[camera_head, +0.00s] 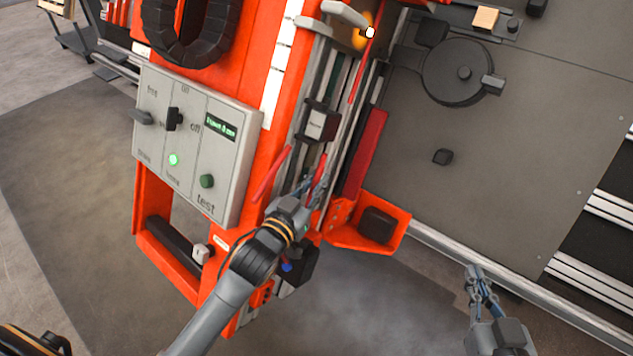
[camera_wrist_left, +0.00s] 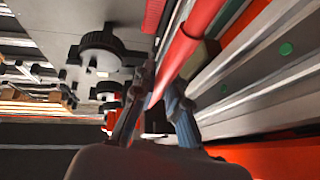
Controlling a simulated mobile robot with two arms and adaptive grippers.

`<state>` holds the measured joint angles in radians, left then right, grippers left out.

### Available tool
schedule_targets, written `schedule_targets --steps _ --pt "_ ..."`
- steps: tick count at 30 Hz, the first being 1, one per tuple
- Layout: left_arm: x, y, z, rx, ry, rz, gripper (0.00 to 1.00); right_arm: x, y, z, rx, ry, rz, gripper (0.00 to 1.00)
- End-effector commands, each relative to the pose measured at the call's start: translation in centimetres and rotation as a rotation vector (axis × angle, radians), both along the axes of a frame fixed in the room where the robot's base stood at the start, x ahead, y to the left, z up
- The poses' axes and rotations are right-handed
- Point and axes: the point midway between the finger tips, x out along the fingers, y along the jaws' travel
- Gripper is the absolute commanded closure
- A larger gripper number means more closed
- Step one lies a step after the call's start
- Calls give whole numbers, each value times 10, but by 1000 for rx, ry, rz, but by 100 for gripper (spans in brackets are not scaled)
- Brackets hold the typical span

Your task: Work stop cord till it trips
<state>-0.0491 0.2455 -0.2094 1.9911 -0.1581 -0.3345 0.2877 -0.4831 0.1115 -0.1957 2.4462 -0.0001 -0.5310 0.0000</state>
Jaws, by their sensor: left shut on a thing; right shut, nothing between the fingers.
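The red stop cord (camera_head: 361,67) runs down along the orange gantry's rail toward my left gripper. In the left wrist view the red cord (camera_wrist_left: 190,38) passes down between the fingers. My left gripper (camera_head: 318,182) is shut on the cord; its fingers also show in the left wrist view (camera_wrist_left: 158,90). The exact contact is partly hidden by the fingers. My right gripper (camera_head: 474,277) is shut and empty, at the lower right, away from the cord. An amber lamp (camera_head: 361,38) glows near the cord's upper part.
A grey control panel (camera_head: 190,140) on the left has a lit green lamp (camera_head: 173,160), a dark green button (camera_head: 207,181) and a small display (camera_head: 220,128). A separate red bar (camera_head: 270,175) sticks out left of my left gripper. A grey plate (camera_head: 520,140) lies right.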

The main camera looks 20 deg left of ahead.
Motion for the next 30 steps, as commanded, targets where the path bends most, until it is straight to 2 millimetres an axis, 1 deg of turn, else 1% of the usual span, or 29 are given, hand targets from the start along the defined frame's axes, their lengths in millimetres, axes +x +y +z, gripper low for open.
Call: schedule_targets --steps 1,4,5,13,16,20,27,30 --pt "-1 0 -1 0 1 -1 85 0 0 0 0 -1 0 100" --pt "-1 0 0 0 1 -1 64 0 0 0 0 -1 0 100" --pt "-1 0 0 0 1 -1 63 0 0 0 0 -1 0 100" --pt "-1 0 0 0 1 0 63 0 0 1 1 -3 1 100" --pt "-7 1 -1 0 1 -1 63 0 0 1 1 -3 1 100" --pt "-25 5 -2 2 3 0 63 0 0 1 1 -3 1 100" --pt "-76 13 -2 0 5 0 63 0 0 1 1 -3 1 100" --pt "-93 17 -1 0 5 1 63 0 0 1 1 -3 1 100"
